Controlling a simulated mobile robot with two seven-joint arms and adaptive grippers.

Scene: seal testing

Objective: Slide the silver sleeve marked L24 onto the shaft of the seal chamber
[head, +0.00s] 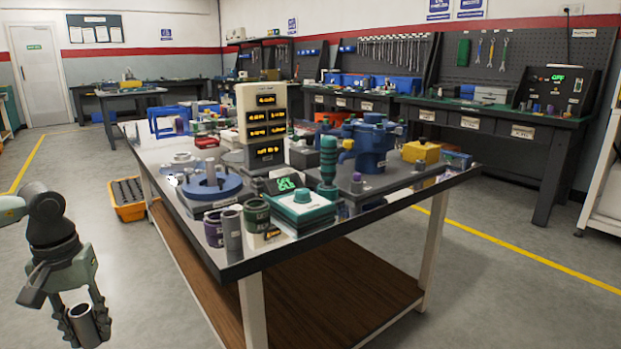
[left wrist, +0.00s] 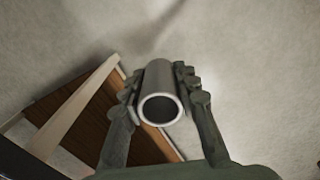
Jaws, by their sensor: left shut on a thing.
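My left gripper (head: 84,318) is shut on a silver sleeve (head: 83,325), low at the far left, beside the table and apart from it. In the left wrist view, the silver sleeve (left wrist: 160,100) sits between the two fingers, its open round end towards the camera. No marking on it can be read. On the table's left part stands a round blue flange (head: 221,189) with an upright grey shaft (head: 211,173) in its middle; it looks like the seal chamber. The shaft is bare at its top. My right gripper is not in view.
The table (head: 236,257) is crowded. Several short cylinders, including a grey one (head: 231,229), stand at its near corner. A display tower (head: 262,125) rises behind the flange. A blue pump-like housing (head: 371,147) stands further right. An orange bin (head: 127,203) is on the floor; floor around my left gripper is clear.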

